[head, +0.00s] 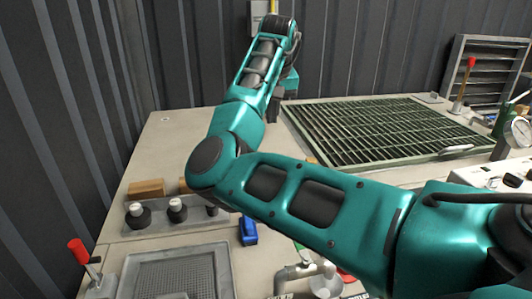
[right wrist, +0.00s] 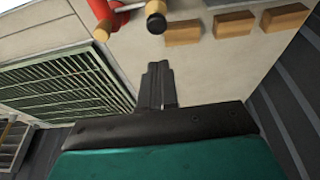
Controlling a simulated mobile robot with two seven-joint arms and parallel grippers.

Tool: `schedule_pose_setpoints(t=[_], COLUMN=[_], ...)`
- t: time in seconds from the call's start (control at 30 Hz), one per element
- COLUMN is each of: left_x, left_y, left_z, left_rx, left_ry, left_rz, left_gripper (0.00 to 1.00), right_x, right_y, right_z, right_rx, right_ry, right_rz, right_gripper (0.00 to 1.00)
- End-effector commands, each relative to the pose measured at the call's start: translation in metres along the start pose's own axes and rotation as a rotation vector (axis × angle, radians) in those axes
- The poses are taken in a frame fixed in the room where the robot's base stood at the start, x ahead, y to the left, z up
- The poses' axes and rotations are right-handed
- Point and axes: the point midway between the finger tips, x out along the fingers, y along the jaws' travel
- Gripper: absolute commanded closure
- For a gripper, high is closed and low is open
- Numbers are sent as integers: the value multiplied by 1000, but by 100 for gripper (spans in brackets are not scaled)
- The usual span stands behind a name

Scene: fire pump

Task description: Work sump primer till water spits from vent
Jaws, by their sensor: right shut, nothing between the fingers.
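My right arm crosses the head view from the right, and its gripper (head: 277,108) is over the far part of the worktop, just left of the green grating. In the right wrist view the gripper's fingers (right wrist: 158,82) are shut together with nothing between them. A red-handled lever (head: 78,251) stands at the near left, and another red-handled lever (head: 468,76) stands at the far right. Both are apart from the gripper. I cannot tell which is the sump primer. I cannot make out the vent or any water. My left gripper is not in view.
The green grating (head: 385,130) covers the back right. A grey mesh tray (head: 172,276), black knobs (head: 138,215), a blue item (head: 248,231) and piping (head: 298,272) lie in front. In the wrist view, wooden blocks (right wrist: 233,24) and a red part (right wrist: 104,12) show. My arm hides the middle.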

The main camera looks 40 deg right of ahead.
Motion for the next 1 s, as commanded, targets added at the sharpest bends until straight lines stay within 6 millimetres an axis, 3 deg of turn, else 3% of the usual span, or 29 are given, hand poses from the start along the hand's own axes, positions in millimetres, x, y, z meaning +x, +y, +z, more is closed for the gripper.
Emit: schedule_pose_setpoints(t=[0.23, 0.37, 0.8, 1.0], left_x=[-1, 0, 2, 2], left_y=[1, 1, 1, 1], left_z=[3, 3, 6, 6], left_rx=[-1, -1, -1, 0], left_ry=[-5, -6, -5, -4], left_rz=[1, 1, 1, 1], left_gripper=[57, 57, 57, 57], right_x=[3, 16, 106, 130], right_y=[0, 0, 0, 1], right_z=[0, 0, 1, 9], right_rx=[0, 0, 0, 0], right_ry=[-1, -2, -2, 0], right_rz=[0, 0, -1, 0], right_gripper=[100, 100, 100, 100])
